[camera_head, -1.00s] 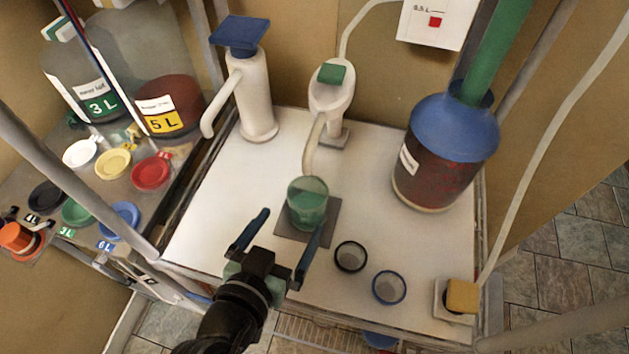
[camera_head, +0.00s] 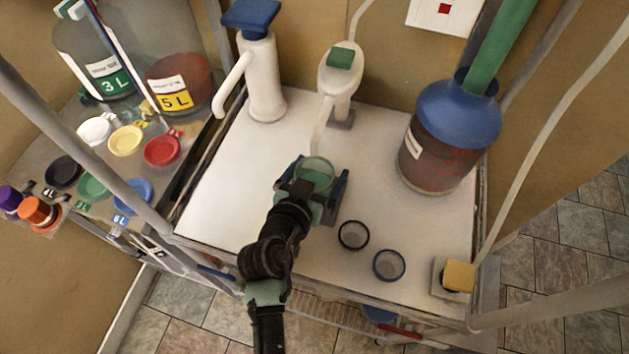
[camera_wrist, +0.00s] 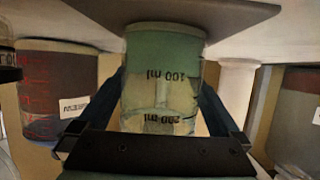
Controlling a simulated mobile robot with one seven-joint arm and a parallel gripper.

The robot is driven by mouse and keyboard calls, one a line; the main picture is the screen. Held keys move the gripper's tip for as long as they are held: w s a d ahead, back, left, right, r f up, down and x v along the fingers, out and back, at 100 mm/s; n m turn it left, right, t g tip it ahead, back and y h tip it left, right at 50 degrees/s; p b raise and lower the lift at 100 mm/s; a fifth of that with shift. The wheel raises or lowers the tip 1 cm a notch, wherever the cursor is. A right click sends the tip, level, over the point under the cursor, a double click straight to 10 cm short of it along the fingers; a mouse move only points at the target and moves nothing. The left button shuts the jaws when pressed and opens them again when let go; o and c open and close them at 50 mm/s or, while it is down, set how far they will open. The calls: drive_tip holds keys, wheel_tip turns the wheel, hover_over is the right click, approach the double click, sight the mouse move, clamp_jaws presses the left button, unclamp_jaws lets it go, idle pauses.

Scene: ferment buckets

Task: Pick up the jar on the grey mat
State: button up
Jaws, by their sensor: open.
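The jar (camera_head: 319,172) is clear green with a scale on its side. It stands upright on the grey mat (camera_head: 343,203) under the white tap's spout. In the wrist view the picture is upside down; the jar (camera_wrist: 163,70) shows "100 ml" and "200 ml" marks, and the mat (camera_wrist: 190,17) is at the top. My gripper (camera_head: 318,186) is open, with one blue finger on each side of the jar. In the wrist view my gripper (camera_wrist: 160,105) has its fingers partly hidden behind the jar. I cannot tell whether they touch it.
A white pump bottle (camera_head: 262,75) stands behind left, and the white tap (camera_head: 341,78) is right behind the jar. Two dark-rimmed rings, one black (camera_head: 353,235) and one blue (camera_head: 389,265), lie front right. A blue-topped red bucket (camera_head: 437,155) stands at right.

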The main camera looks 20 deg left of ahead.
drive_tip(key=shift+w, duration=0.1)
drive_tip(key=c, duration=1.4)
clamp_jaws()
drive_tip(key=shift+r, duration=0.1)
